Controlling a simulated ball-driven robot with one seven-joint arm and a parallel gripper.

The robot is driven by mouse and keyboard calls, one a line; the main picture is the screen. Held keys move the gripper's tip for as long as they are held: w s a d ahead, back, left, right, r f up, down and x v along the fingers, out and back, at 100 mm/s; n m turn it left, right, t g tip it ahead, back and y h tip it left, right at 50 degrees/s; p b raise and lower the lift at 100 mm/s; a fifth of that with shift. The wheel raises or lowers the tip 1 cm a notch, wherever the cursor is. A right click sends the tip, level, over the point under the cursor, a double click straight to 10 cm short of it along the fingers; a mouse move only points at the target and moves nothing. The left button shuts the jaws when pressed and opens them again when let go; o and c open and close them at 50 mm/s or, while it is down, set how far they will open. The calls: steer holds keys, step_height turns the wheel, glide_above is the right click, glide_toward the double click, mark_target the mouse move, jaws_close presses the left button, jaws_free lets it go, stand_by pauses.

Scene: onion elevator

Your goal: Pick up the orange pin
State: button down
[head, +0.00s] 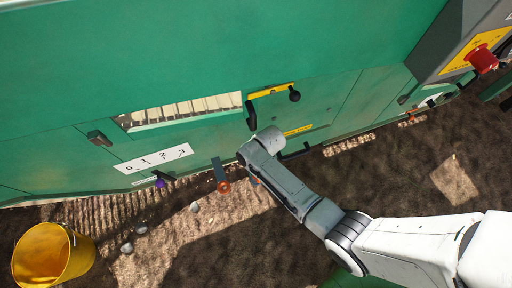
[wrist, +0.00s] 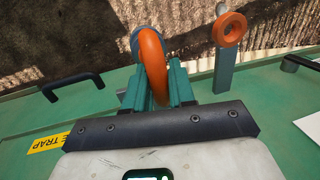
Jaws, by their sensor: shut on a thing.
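The orange pin (wrist: 152,68) shows in the wrist view as a thick orange ring standing up between the teal fingers of my gripper (wrist: 158,84). My gripper is shut on this ring. A blue-grey round part is partly visible just behind the ring; the rest of the pin is hidden by the ring and fingers. In the head view my arm's end is close to the lower part of the green machine, and the wrist hides most of the gripper; only a small bit of orange (head: 254,180) shows beside it.
A black handle (wrist: 72,84) is to the left. A yellow bucket (head: 50,252) stands on the soil at lower left. A red button (head: 482,59) is at upper right.

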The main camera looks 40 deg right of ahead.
steer(key=shift+r, duration=0.15)
step_height(320, 180, up, 12)
steer(key=p, duration=0.4)
steer(key=s+a+p, duration=0.1)
steer(key=s+a, duration=0.1)
steer(key=s, duration=0.6)
steer(key=s+a+p, duration=0.1)
steer(key=s+a, duration=0.2)
steer(key=s, duration=0.6)
steer(key=shift+a, duration=0.3)
steer(key=shift+s, duration=0.1)
